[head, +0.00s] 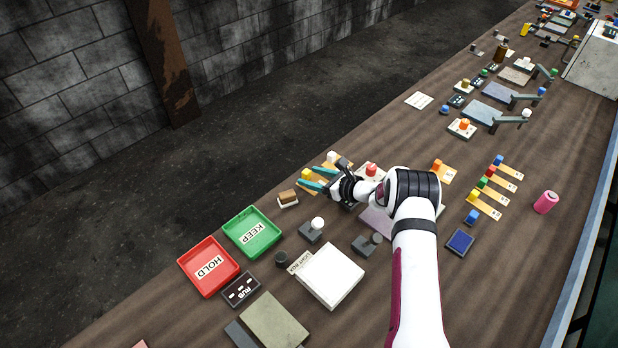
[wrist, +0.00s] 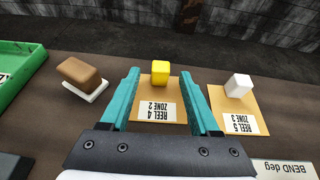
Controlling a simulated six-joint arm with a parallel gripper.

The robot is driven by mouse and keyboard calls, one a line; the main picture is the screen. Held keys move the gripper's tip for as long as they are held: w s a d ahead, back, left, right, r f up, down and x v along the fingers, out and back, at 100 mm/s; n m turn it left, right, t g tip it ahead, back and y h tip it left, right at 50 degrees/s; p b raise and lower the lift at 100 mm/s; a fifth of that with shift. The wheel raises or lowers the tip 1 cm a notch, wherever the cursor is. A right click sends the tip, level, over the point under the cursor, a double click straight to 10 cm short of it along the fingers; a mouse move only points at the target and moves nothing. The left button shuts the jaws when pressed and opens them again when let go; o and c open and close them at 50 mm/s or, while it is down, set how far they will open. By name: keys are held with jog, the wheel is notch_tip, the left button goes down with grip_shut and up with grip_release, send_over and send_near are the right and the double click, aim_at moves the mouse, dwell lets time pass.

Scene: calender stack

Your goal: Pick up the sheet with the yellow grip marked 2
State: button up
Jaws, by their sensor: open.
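A tan sheet (wrist: 148,98) with a yellow block grip (wrist: 160,72) lies flat in the wrist view. Its white label reads REEL 4 ZONE 2, upside down. My gripper (wrist: 161,82) is open, with one teal finger on each side of the sheet's middle and the yellow grip in the gap beyond. I cannot tell whether the fingers touch anything. In the head view the yellow grip (head: 307,173) shows just left of my gripper (head: 318,178).
A sheet with a white grip (wrist: 238,86), labelled REEL 5 ZONE 3, lies close on the right. A brown block on a white base (wrist: 81,74) stands left. Green KEEP (head: 251,232) and red HOLD (head: 208,267) trays lie nearby. Another yellow grip (head: 473,195) is farther right.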

grip_shut()
dwell(0.3)
